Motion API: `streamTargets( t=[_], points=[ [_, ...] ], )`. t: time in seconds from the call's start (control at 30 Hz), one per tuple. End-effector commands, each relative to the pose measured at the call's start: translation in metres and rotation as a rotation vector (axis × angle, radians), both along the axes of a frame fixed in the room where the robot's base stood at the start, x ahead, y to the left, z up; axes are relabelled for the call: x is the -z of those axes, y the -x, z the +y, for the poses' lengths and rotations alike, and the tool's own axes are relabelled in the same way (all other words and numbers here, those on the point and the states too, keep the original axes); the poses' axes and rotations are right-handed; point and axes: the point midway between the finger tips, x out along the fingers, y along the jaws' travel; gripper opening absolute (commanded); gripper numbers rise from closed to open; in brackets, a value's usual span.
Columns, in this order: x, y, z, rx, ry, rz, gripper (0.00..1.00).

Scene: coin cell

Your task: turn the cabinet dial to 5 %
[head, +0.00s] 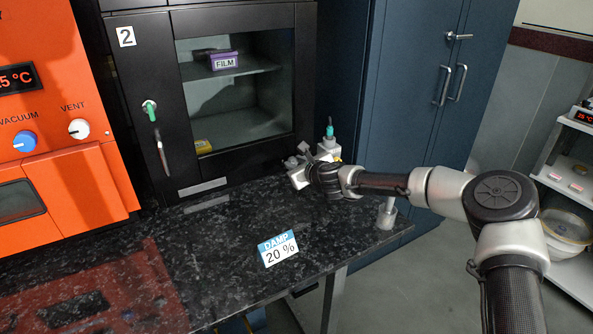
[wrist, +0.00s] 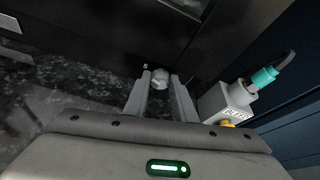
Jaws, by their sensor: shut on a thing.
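The black cabinet (head: 152,72) marked 2 stands on the dark stone bench, with a glass door. In the wrist view a small pale round dial (wrist: 160,78) sits low on the cabinet front, between the two fingertips of my gripper (wrist: 162,84). My gripper is shut on this dial. In the head view my gripper (head: 297,172) is at the lower right corner of the cabinet and hides the dial. The dial's marks and setting cannot be read in either view.
A grey-white box (wrist: 228,103) with a teal plug, its label seeming to read BLEED, stands close right of my gripper. A card (head: 278,248) reading DAMP 20 % lies on the bench (head: 215,262). An orange oven (head: 60,180) stands left; blue lockers (head: 400,90) stand right.

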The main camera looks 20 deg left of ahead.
Motion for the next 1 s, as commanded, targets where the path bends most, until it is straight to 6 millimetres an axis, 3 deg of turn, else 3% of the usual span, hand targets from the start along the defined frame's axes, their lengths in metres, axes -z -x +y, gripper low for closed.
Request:
streamTargets(
  t=[0.4, 1.0],
  points=[
    [0.0013, 0.0019, 0.0019, -0.002, 0.170, -0.200, 0.01],
    [0.0011, 0.0021, 0.0020, -0.001, 0.216, -0.252, 0.01]
  ],
)
